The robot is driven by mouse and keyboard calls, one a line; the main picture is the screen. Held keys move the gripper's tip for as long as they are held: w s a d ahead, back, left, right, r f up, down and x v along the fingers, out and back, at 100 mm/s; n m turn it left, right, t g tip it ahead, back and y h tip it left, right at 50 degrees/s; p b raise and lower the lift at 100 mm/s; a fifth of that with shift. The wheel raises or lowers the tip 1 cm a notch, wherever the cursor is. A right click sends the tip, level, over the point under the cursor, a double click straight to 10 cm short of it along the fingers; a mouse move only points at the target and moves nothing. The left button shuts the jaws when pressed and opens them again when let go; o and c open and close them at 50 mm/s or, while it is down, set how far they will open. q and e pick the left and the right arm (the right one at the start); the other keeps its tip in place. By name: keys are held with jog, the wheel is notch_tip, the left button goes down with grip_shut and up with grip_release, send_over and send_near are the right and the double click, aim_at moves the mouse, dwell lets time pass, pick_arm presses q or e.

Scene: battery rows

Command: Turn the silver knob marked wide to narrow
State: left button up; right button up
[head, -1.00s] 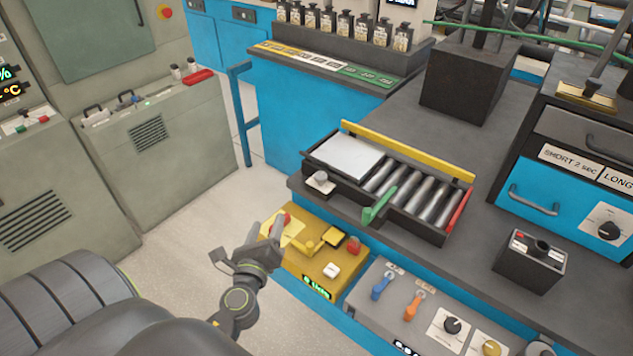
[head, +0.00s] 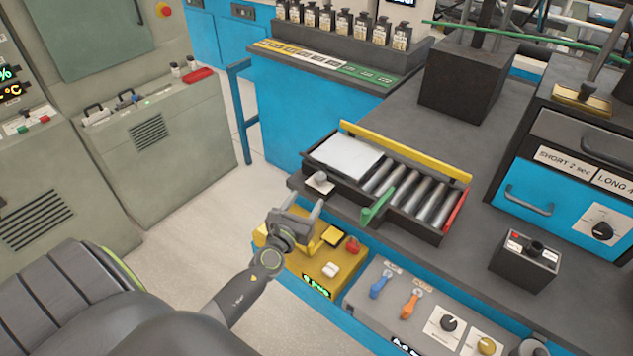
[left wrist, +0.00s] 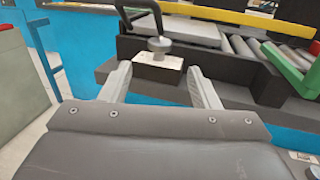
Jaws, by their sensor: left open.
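A silver knob (head: 320,177) stands on a small white plate at the near left corner of the roller tray (head: 440,237). In the left wrist view the knob (left wrist: 159,45) is upright with its white plate (left wrist: 157,66) below it. Any lettering on the plate is too small to read. My left gripper (head: 304,204) is open and empty, just in front of the knob and apart from it. In the left wrist view its two fingers point towards the knob, which shows between and beyond the fingertips. My right gripper is not in view.
A yellow box (head: 312,266) with a red button lies below my left gripper. A green lever (head: 378,205) and several rollers are right of the knob. A grey panel (head: 385,312) with blue and orange switches is at the front. Floor at left is clear.

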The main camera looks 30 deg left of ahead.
aim_at(312, 187)
pick_arm(q)
jog(key=w, duration=0.2)
jog(key=w+a, duration=0.1)
jog(key=w, duration=0.4)
jog(key=shift+w+a, duration=0.2)
jog(key=shift+w, duration=0.15)
jog(key=c, duration=1)
jog(key=shift+a+f+m+h+b, duration=0.1)
jog(key=shift+f+m+h+b, duration=0.3)
jog(key=shift+b, duration=0.65)
jog(key=m+h+b, duration=0.2)
jog(key=h+b, duration=0.1)
jog(key=b, duration=0.3)
jog(key=a+m+h+b, duration=0.1)
jog(key=m+h+b, duration=0.1)
jog(key=h+b, duration=0.2)
jog(key=shift+r+b, duration=0.1)
jog(key=shift+b, duration=0.85)
jog(key=m+g+h+b, duration=0.1)
jog(key=h+b, duration=0.1)
jog(key=b, duration=0.3)
jog(key=shift+w+a+m, duration=0.1)
jog(key=shift+a+m, duration=0.05)
jog(key=shift+m, duration=0.25)
jog(key=shift+r+h+b, duration=0.1)
jog(key=shift+h+b, duration=0.4)
jog(key=shift+b, duration=0.5)
jog(key=shift+r+m+g+h+b, duration=0.3)
jog(key=shift+m+g+b, duration=0.15)
jog(key=shift+b, duration=0.45)
